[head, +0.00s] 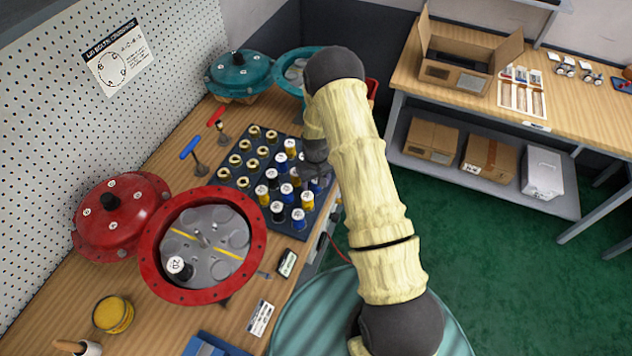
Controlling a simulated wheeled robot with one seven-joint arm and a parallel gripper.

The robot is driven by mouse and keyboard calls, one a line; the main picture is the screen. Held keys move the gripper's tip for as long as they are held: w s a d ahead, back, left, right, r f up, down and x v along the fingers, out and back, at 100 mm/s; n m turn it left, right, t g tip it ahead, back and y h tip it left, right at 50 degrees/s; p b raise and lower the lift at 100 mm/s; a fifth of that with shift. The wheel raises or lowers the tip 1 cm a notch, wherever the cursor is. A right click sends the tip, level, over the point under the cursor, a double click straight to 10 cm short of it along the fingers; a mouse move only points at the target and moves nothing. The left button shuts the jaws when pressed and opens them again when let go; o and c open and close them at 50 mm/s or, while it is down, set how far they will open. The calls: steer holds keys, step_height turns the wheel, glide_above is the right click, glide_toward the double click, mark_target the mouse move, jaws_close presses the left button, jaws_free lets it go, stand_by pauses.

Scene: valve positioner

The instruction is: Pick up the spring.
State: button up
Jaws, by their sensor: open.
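The dark tray (236,205) on the wooden bench holds several short cylinders with white numbered tops, which look like springs. Some are blue, like this one (298,219), some yellow (262,196), some black. I cannot tell which one the task means. My gripper (318,176) is at the tray's right side, close over the springs there. My arm and its dark wrist partly hide it and that end of the tray. I see nothing held in it.
Brass caps (244,145) fill the tray's left part. A red lid (122,213) and T-handled tools (197,160) lie left. Teal housing parts (240,73) stand behind. A yellow tin (113,314) is in front. A second bench (450,92) with boxes stands right, across open green floor.

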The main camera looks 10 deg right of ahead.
stand_by(0.4)
steer(key=c, duration=1.1)
step_height(320, 180, up, 10)
steer(key=b, duration=0.3)
stand_by(0.3)
